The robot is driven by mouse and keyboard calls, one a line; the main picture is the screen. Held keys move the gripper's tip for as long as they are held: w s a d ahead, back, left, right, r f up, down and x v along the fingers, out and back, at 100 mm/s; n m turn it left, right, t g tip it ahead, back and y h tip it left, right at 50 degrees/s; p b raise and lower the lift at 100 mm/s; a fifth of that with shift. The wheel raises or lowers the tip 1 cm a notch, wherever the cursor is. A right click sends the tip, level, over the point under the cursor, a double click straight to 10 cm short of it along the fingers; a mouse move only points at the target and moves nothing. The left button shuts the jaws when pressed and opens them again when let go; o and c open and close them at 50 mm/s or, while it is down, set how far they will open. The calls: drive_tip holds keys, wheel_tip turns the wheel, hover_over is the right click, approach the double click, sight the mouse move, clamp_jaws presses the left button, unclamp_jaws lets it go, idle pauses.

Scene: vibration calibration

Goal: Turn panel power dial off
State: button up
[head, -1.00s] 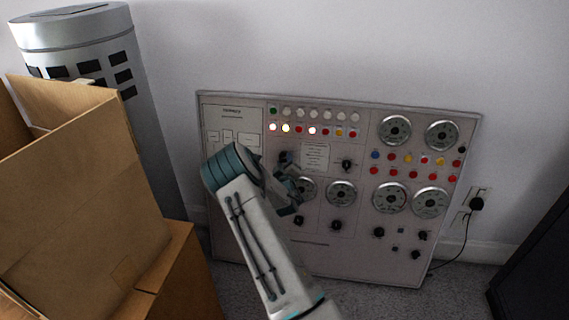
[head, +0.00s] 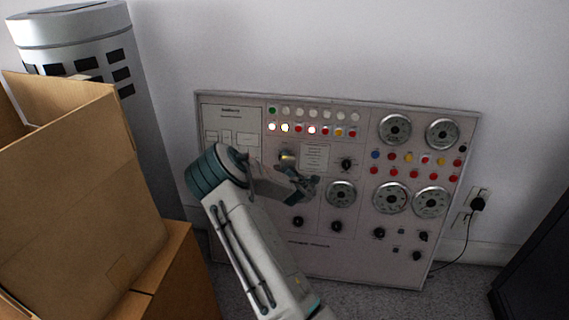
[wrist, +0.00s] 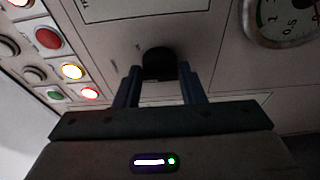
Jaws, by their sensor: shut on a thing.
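The grey control panel (head: 270,235) leans upright against the wall. A black dial knob (wrist: 158,63) sits between my two fingers in the wrist view, with a white label above it and a gauge at the upper right. My gripper (wrist: 160,88) is shut on this knob. The arm hides much of the panel's lower left. I cannot read the knob's pointer or its marks.
Open cardboard boxes (head: 75,180) stand close on the left, before a grey cylinder (head: 150,130). A plug and outlet (head: 477,203) are right of the panel. A dark object (head: 535,265) stands at the lower right. Other knobs, gauges and lit lamps surround the gripper.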

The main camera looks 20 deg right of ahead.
drive_tip(key=shift+w+a+r+n+g, duration=0.15)
drive_tip(key=shift+n+g, duration=0.45)
drive_tip(key=shift+n, duration=1.4)
drive_tip(key=shift+s+d+r+n+g, duration=0.1)
drive_tip(key=shift+n+g, duration=0.5)
drive_tip(key=shift+n, duration=1.4)
drive_tip(key=o, duration=1)
drive_tip(key=p+v, duration=0.2)
drive_tip(key=v, duration=1.1)
drive_tip(key=shift+s+a+r, duration=0.2)
drive_tip(key=shift+s+a, duration=0.05)
